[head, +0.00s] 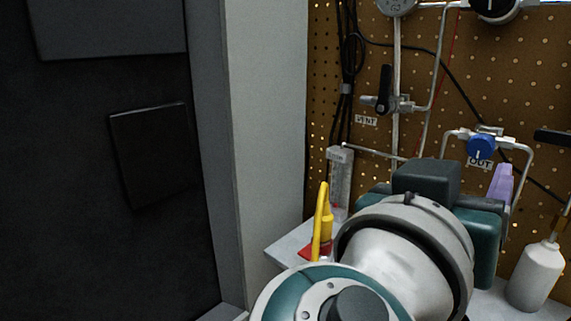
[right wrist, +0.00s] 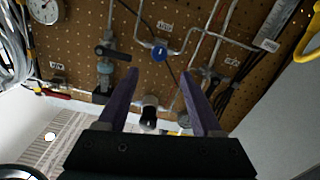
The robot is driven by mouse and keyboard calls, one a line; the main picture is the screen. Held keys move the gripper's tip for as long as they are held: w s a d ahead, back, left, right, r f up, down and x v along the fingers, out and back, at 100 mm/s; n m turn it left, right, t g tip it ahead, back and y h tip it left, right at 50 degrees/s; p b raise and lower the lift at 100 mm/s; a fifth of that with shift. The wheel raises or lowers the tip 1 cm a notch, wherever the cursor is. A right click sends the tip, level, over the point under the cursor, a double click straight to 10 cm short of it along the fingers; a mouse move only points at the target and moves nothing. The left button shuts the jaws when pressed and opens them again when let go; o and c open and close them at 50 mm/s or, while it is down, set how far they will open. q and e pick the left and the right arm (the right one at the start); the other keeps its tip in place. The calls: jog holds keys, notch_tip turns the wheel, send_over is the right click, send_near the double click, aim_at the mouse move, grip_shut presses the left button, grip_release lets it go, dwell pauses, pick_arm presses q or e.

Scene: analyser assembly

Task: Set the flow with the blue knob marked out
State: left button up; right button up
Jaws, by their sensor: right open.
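The blue knob (head: 481,147) sits on a bent silver pipe on the pegboard, with a white mark on its face and a label reading OUT (head: 479,163) below it. In the right wrist view the blue knob (right wrist: 159,53) shows beyond and between my fingertips, apart from them. My right gripper (right wrist: 158,76) is open, with two purple fingers and nothing between them at the tips. In the head view one purple finger of the right gripper (head: 501,182) shows below and right of the knob; my wrist hides the rest. A clear flow tube (head: 340,182) stands left of my arm. My left gripper is not in view.
A black-handled valve (head: 384,90) labelled VENT is up and left of the knob. A white bottle (head: 536,275) and a yellow-handled thing (head: 323,222) stand beside my arm. A grey post (head: 265,130) is at left.

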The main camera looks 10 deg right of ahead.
aim_at(479, 147)
jog(key=p+x, duration=0.2)
jog(key=x, duration=0.8)
jog(key=shift+s, duration=0.1)
jog(key=shift+c, duration=0.4)
grip_shut()
